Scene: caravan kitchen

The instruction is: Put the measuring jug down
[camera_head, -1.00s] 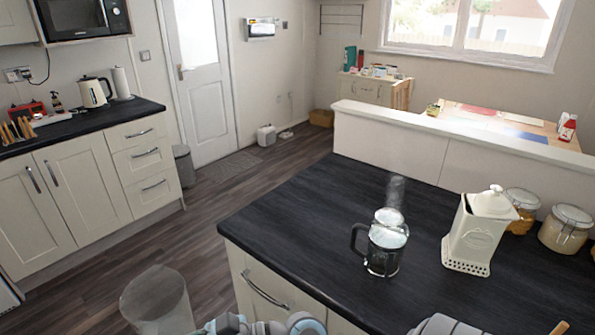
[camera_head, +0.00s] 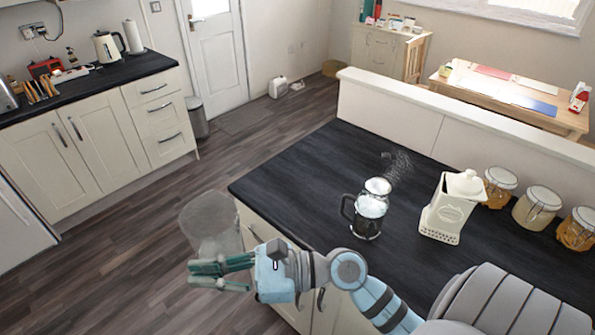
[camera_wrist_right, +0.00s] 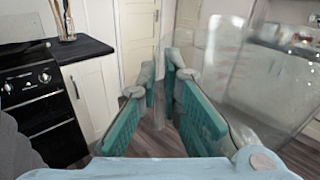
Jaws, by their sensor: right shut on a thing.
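The measuring jug (camera_head: 211,222) is clear and see-through. In the head view it hangs in the air left of the dark counter's edge, with the floor behind it. My right gripper (camera_head: 207,275) is shut on it at its lower right side. In the right wrist view the teal fingers (camera_wrist_right: 165,90) stand close together, and the jug's clear wall (camera_wrist_right: 235,65) shows beyond and to the right of them. I cannot tell exactly which part of the jug is between the fingers. My left gripper is not in view.
The dark counter (camera_head: 300,185) has bare room at its left and back. A low partition (camera_head: 400,118) runs behind. Another counter (camera_head: 110,90) is at left.

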